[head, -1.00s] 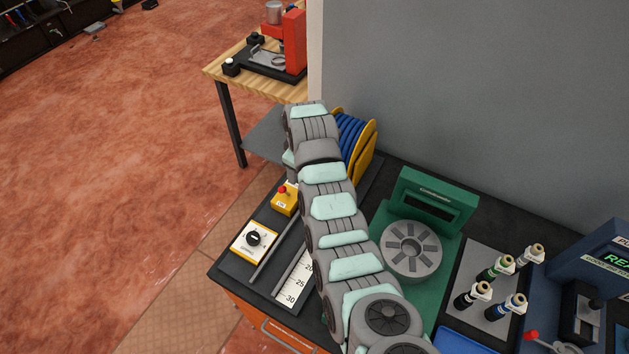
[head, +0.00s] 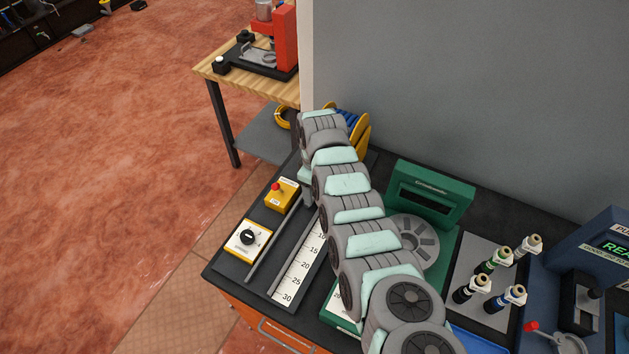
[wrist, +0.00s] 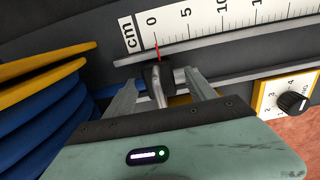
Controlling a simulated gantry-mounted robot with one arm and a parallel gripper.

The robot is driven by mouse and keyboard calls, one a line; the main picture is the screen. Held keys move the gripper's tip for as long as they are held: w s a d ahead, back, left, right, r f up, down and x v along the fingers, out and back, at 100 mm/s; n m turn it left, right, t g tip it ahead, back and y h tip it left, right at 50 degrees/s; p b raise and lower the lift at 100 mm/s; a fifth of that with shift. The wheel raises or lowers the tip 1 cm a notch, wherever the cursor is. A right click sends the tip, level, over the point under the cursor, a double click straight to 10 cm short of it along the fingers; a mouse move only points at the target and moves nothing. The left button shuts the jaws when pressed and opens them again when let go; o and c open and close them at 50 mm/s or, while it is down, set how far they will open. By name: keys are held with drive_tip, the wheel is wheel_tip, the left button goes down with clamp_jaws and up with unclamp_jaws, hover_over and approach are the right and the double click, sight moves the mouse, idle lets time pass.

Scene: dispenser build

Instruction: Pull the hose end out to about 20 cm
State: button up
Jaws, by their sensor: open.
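The hose end (wrist: 155,76), a dark block with a bent grey metal piece, sits near the 0 mark of the cm scale (wrist: 215,25) in the wrist view. A thin red pointer (wrist: 159,52) stands at the 0. My gripper (wrist: 160,77) is open, with one finger on each side of the hose end; I cannot tell whether either touches it. The hose reel (wrist: 40,115) with yellow flanges and blue hose is at left; in the head view the reel (head: 361,137) is partly behind my arm. My arm hides the hose end in the head view.
A rail (head: 274,243) runs along the scale (head: 290,285). A yellow box with a red button (head: 282,194) and a dial box (head: 247,240) stand left of it. A green machine (head: 432,192) and a rack of several fittings (head: 487,276) are to the right.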

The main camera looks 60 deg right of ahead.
drive_tip(key=shift+f, duration=0.8)
drive_tip(key=shift+c, duration=0.3)
clamp_jaws()
